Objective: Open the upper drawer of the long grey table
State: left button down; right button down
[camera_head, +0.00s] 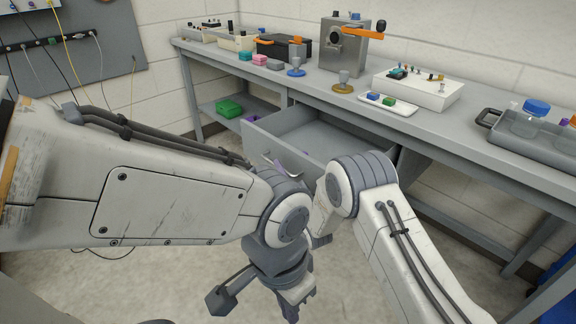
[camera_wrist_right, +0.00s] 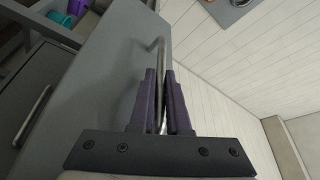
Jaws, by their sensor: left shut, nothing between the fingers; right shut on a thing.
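The long grey table (camera_head: 437,134) runs along the wall. Its upper drawer (camera_head: 312,132) stands pulled out, and its inside shows as a bare grey floor. My right gripper (camera_wrist_right: 161,75) is shut on the drawer's metal handle (camera_wrist_right: 160,48), with its purple fingers on both sides of the bar. The drawer's grey front (camera_wrist_right: 108,65) is beside the fingers. In the head view my arms hide most of the drawer front and the right gripper. My left gripper (camera_head: 292,308) is shut and empty, low in front of the drawer, over the floor.
A lower drawer handle (camera_wrist_right: 32,116) shows in the right wrist view. A green bin (camera_head: 229,107) is on the low shelf at left. On the tabletop are a white tray (camera_head: 402,110), a grey machine (camera_head: 343,48) and a grey carrier (camera_head: 525,150).

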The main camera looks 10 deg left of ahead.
jog(key=shift+a, duration=0.2)
jog(key=c, duration=1.2)
grip_release()
jog(key=shift+o, duration=0.2)
jog(key=shift+d, duration=0.1)
jog(key=p+v, duration=0.2)
jog(key=v, duration=0.8)
jog(key=shift+s+d, duration=0.15)
jog(key=shift+d, duration=0.05)
